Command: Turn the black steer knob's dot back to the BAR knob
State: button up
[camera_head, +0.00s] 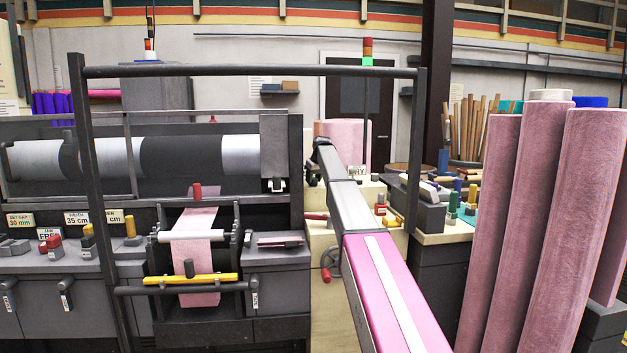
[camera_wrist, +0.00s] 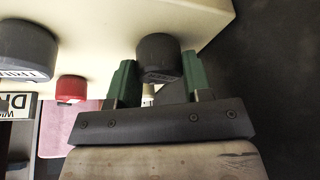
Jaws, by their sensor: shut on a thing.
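In the wrist view my gripper (camera_wrist: 159,66) has its two green fingers on either side of a black knob (camera_wrist: 158,52) and is shut on it. The knob hangs from the underside of a cream panel. It has a pale marking along its lower rim, too small to read, and I cannot make out a dot. A second, larger dark knob (camera_wrist: 27,45) with lettering is at the left, apart from my gripper. I see no readable BAR label. In the head view my arm reaches towards the cream housing, and neither my gripper nor the held knob can be made out.
A red knob (camera_wrist: 70,88) and a lettered sign (camera_wrist: 18,106) are left of my gripper in the wrist view. In the head view, pink felt rolls (camera_head: 545,230) stand at the right. The roller machine (camera_head: 200,155) with its dark frame fills the left.

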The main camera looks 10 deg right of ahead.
jog(key=shift+n+g+y, duration=0.4)
jog(key=shift+n+y, duration=0.2)
jog(key=shift+n, duration=1.2)
jog(key=o, duration=0.9)
jog(key=v, duration=1)
jog(key=shift+d+r, duration=0.15)
jog(key=shift+r, duration=0.25)
